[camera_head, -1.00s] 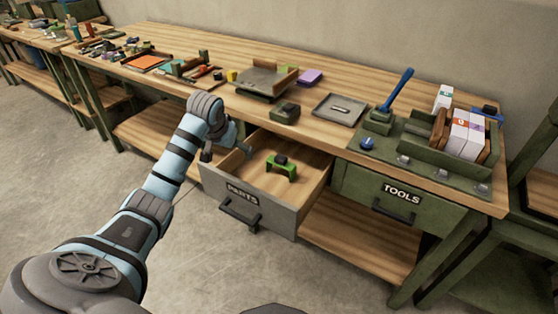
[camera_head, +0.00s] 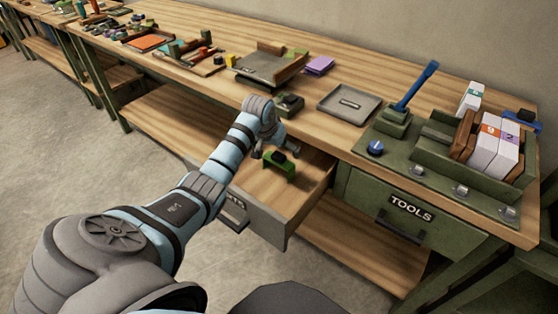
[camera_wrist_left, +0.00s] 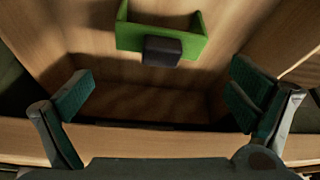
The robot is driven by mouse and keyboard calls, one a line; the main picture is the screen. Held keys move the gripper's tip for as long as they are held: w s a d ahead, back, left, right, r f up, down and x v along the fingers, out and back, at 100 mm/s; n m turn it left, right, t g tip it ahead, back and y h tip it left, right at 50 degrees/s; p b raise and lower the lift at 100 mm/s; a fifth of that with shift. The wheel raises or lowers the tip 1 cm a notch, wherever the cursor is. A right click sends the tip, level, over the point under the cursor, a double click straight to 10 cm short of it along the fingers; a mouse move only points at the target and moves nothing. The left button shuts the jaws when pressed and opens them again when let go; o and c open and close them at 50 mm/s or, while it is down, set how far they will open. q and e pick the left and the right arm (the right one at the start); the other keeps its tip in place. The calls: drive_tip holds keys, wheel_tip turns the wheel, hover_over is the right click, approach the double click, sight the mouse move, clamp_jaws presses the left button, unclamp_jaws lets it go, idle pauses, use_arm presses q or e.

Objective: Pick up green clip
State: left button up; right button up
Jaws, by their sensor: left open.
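The green clip (camera_head: 280,166), a bracket shape with a dark block at its middle, lies in the open wooden drawer (camera_head: 302,190) labelled PARTS. In the left wrist view the clip (camera_wrist_left: 185,36) is at the top centre, beyond the fingertips. My left gripper (camera_wrist_left: 160,95) is open and empty, its two fingers wide apart over the drawer. In the head view my left gripper (camera_head: 276,148) is at the drawer's back part, close to the clip and partly hidden by my arm. My right gripper is not in view.
The bench top above holds a dark small box (camera_head: 290,104), a grey tray (camera_head: 348,103), and a purple block (camera_head: 320,65). The closed TOOLS drawer (camera_head: 402,208) is to the right. Drawer walls surround the clip.

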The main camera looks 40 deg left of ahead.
sight(278, 157)
use_arm(q)
drive_tip(key=b+x, duration=0.2)
drive_tip(key=x, duration=0.3)
drive_tip(key=shift+a+f, duration=0.1)
drive_tip(key=shift+f, duration=0.2)
drive_tip(key=shift+r, duration=0.1)
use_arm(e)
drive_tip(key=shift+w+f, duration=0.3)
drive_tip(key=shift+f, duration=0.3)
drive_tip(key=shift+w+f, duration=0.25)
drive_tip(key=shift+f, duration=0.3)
use_arm(q)
drive_tip(key=shift+s, duration=0.1)
drive_tip(key=c, duration=0.9)
drive_tip(key=shift+s+r, duration=0.1)
drive_tip(key=c, duration=0.6)
drive_tip(key=shift+s+d, duration=0.1)
drive_tip(key=shift+d, duration=0.15)
drive_tip(key=shift+c, duration=1)
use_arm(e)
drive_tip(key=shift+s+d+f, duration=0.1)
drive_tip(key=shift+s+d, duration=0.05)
